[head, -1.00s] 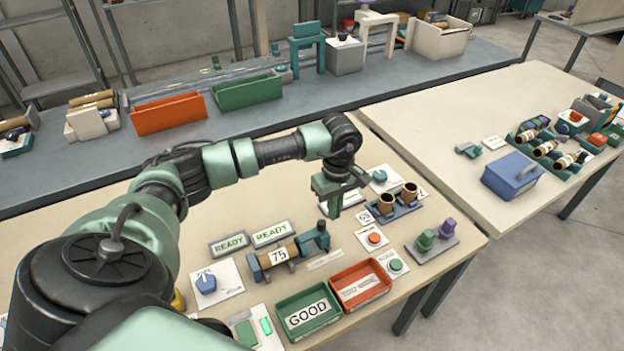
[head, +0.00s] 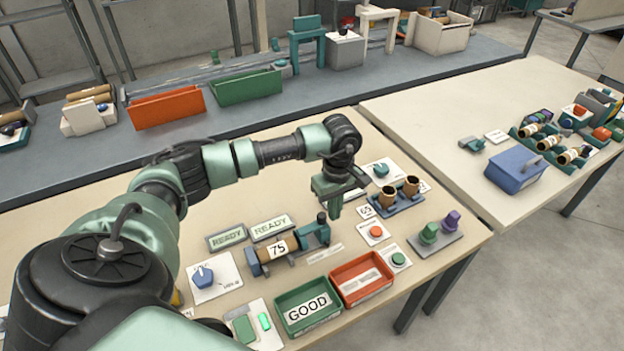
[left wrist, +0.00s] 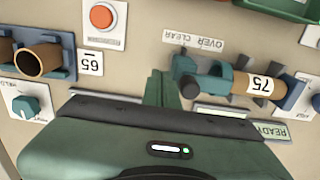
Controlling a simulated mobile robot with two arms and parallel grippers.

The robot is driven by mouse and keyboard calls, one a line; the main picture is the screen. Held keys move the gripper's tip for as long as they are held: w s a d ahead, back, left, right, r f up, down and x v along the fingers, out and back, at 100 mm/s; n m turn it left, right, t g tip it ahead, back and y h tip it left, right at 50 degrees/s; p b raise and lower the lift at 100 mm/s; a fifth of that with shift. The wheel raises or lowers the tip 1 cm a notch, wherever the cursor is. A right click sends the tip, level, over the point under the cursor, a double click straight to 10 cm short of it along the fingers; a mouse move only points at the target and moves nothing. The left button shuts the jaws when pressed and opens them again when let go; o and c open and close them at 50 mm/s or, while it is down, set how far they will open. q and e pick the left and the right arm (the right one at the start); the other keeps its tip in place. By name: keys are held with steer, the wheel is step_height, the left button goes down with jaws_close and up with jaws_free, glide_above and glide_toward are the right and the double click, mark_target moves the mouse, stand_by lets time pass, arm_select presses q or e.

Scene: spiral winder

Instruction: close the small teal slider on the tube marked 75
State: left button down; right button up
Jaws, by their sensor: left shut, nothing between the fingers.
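The tube marked 75 (head: 290,246) lies in a blue-grey holder on the near table. Its small teal slider (head: 322,222) stands upright at the holder's right end. In the left wrist view the tube (left wrist: 240,83) is right of centre, and the teal slider (left wrist: 213,84) is at its left end. I cannot tell if slider and tube touch. My left gripper (head: 335,211) is shut and empty, pointing down beside the slider, apparently a little above the table. In the left wrist view its fingers (left wrist: 160,88) are left of the slider. My right gripper is not in view.
A green GOOD tray (head: 283,297) and a red tray (head: 340,293) lie in front. A red button (head: 376,231) and the holder marked 65 (head: 403,206) are to the right. A blue dial (head: 203,276) is left.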

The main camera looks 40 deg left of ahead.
mark_target(321, 215)
arm_select(q)
steer(key=shift+s+a+p, duration=0.1)
steer(key=shift+s+a, duration=0.15)
steer(key=shift+s, duration=0.4)
steer(key=shift+s+a+p, duration=0.1)
steer(key=shift+s+a, duration=0.2)
steer(key=shift+s, duration=0.35)
steer(key=shift+s+a+p, duration=0.1)
steer(key=shift+s+a, duration=0.15)
steer(key=shift+s, duration=0.4)
stand_by(0.3)
steer(key=shift+w, duration=0.2)
stand_by(1.0)
steer(key=shift+w+d+b, duration=0.25)
steer(key=shift+w+b, duration=0.15)
steer(key=shift+b, duration=0.05)
steer(key=shift+r+p, duration=1.8)
steer(key=shift+r, duration=1.7)
